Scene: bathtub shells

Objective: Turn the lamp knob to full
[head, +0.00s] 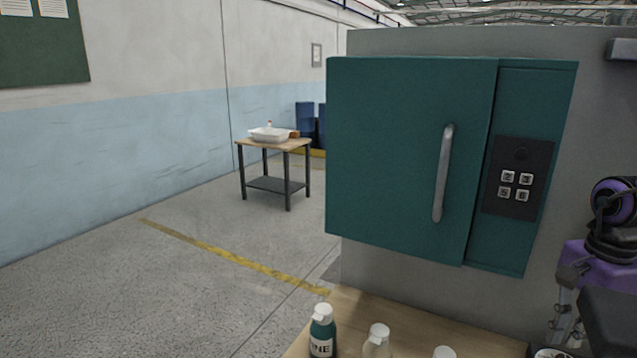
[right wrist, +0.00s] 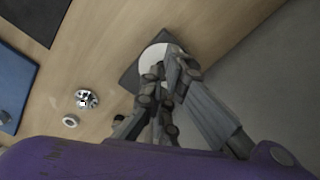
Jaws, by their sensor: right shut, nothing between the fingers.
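My right gripper (head: 565,318) is at the right edge of the head view, below my purple wrist, over the right end of the bench. In the right wrist view, the same gripper (right wrist: 166,78) is shut and empty. Its fingers partly cover a white round piece (right wrist: 150,56) on a dark square plate (right wrist: 128,76). I cannot tell whether this is the lamp or its knob, nor whether the fingers touch it. No mark showing a knob setting is legible. My left gripper is out of view.
A teal cabinet (head: 400,150) with a handle (head: 443,175) and keypad (head: 518,178) stands behind the wooden bench (head: 440,325). Bottles (head: 322,335) line the bench front. In the wrist view, a metallic round piece (right wrist: 87,99) and small ring (right wrist: 70,121) lie on bare wood.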

